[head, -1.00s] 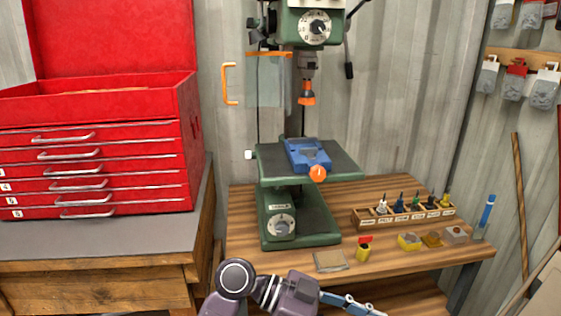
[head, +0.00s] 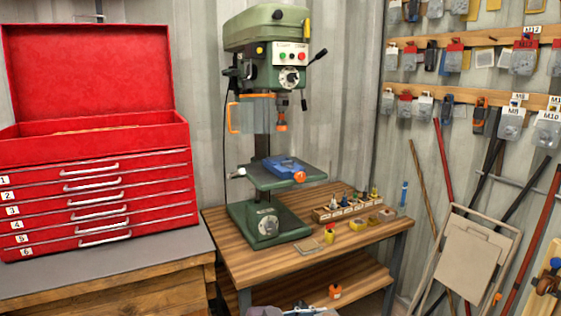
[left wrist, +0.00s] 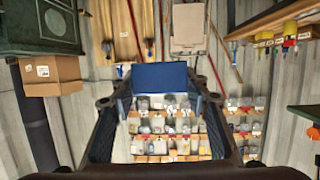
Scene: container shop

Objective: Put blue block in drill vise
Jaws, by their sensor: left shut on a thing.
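The drill vise (head: 283,164) is blue with an orange knob. It sits on the green drill press table (head: 262,181) in the head view. The blue block (left wrist: 160,77) shows in the left wrist view, held across the fingertips of my left gripper (left wrist: 160,97). My left gripper is shut on it, away from the vise. In the head view only a small part of my arm shows at the bottom edge, and the block is not visible there. My right gripper is in neither view.
The green drill press (head: 268,33) stands on a wooden bench (head: 240,262). A drill bit rack (head: 325,213) and small items lie right of its base. The drill chuck (head: 281,121) hangs above the vise. A red toolbox (head: 95,95) stands left. Poles and a folded chair (head: 470,260) lean right.

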